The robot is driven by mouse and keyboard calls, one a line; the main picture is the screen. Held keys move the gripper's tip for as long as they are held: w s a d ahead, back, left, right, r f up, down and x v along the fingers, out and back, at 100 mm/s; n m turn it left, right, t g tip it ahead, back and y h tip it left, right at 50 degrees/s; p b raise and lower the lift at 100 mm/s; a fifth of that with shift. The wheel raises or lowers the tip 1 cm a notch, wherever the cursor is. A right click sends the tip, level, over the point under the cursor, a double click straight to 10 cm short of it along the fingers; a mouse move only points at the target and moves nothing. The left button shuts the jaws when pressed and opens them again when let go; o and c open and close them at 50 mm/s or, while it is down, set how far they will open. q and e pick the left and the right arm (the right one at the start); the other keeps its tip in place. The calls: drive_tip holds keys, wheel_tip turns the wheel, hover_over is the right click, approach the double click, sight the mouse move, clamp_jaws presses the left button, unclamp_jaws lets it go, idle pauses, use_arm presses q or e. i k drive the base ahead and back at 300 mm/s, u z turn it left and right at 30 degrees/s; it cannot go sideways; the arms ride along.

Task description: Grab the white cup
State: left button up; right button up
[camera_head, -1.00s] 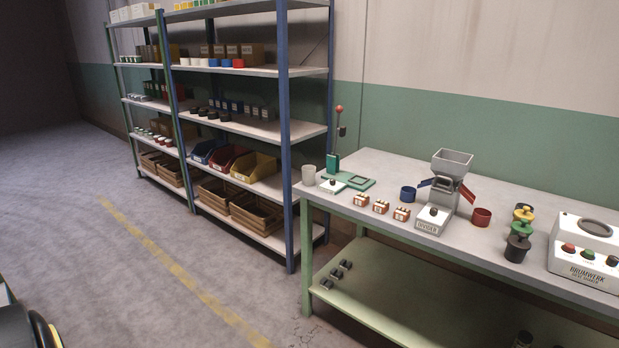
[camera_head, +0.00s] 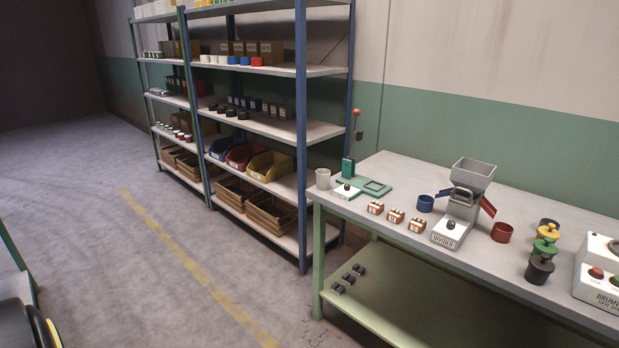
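A whitish cup (camera_head: 323,179) stands upright on the left end of the workbench (camera_head: 395,171), near its front corner. It is beside the green plate of a small press (camera_head: 368,187). A few small white cups (camera_head: 212,60) also show on an upper board of the shelf. Neither of my grippers is in view.
A dispenser with a hopper (camera_head: 471,172) stands mid-bench, with a blue cup (camera_head: 426,203) left and a red cup (camera_head: 502,232) right of it. Small crates (camera_head: 395,216) line the front edge. A shelf (camera_head: 301,150) stands left of the bench. The floor (camera_head: 130,270) before it is open.

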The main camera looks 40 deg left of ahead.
sight(323, 180)
drive_tip(key=u, duration=0.6)
drive_tip(key=i, duration=1.85)
